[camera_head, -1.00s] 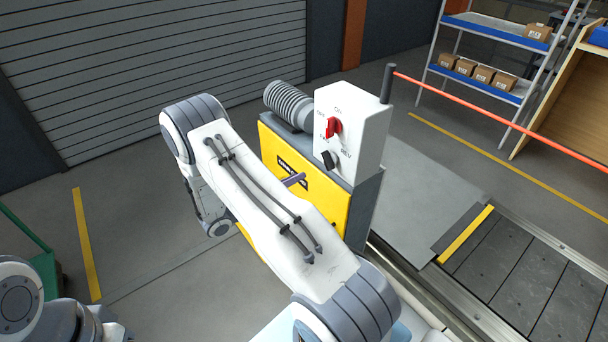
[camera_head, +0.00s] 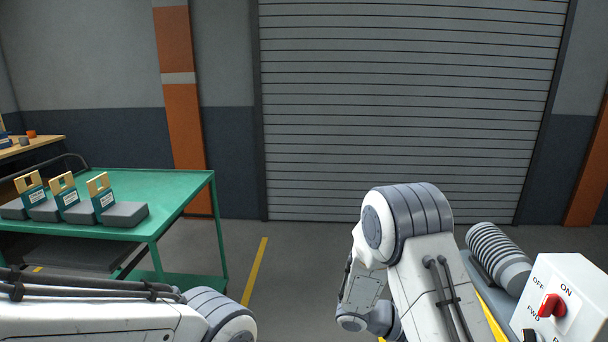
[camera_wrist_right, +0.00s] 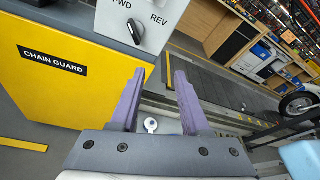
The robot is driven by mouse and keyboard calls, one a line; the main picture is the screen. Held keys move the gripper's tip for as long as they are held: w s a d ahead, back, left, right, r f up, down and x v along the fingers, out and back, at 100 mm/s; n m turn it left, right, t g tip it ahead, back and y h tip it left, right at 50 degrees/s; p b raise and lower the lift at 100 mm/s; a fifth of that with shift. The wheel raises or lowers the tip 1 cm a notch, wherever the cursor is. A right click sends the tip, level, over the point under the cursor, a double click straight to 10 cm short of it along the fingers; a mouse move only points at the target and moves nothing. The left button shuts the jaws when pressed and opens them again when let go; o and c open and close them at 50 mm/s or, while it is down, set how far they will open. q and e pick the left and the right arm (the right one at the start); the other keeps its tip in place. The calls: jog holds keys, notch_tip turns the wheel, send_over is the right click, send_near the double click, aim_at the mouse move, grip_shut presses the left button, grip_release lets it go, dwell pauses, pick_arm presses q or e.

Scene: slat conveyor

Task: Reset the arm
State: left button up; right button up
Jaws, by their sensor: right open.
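My right arm (camera_head: 425,270) stands bent in front of the roller door in the head view; its gripper is hidden there. In the right wrist view my right gripper (camera_wrist_right: 162,95) is open, its two purple fingers apart with nothing held between them. It is in front of the yellow chain guard (camera_wrist_right: 65,85), below the white control box (camera_wrist_right: 145,22) with its black FWD/REV knob (camera_wrist_right: 137,32). The box's red switch (camera_head: 552,306) points between OFF and ON labels in the head view. My left arm (camera_head: 110,318) lies along the bottom left; its gripper is out of view.
A green cart (camera_head: 180,190) at left carries several grey blocks with teal-and-tan tags (camera_head: 70,205). A ribbed motor (camera_head: 498,258) stands beside the control box. The slat conveyor (camera_wrist_right: 225,85) runs behind the fingers. Open floor (camera_head: 300,265) lies before the roller door (camera_head: 400,110).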

jog(key=s+a+r+m+t+y+p, duration=0.1)
jog(key=s+a+r+m+y, duration=0.2)
jog(key=a, duration=0.6)
jog(key=s+a+r+m+t+y+p, duration=0.1)
jog(key=s+a+r+m+y, duration=0.3)
jog(key=s+a+y, duration=0.3)
jog(key=s+a+r+m+t+y+p, duration=0.1)
jog(key=s+a+r+m+y, duration=0.2)
jog(key=a, duration=0.9)
jog(key=s+m+y, duration=0.2)
jog(key=s, duration=0.2)
jog(key=shift+s+a+r+t, duration=0.3)
jog(key=shift+s+a+r, duration=0.05)
jog(key=shift+s+r, duration=0.05)
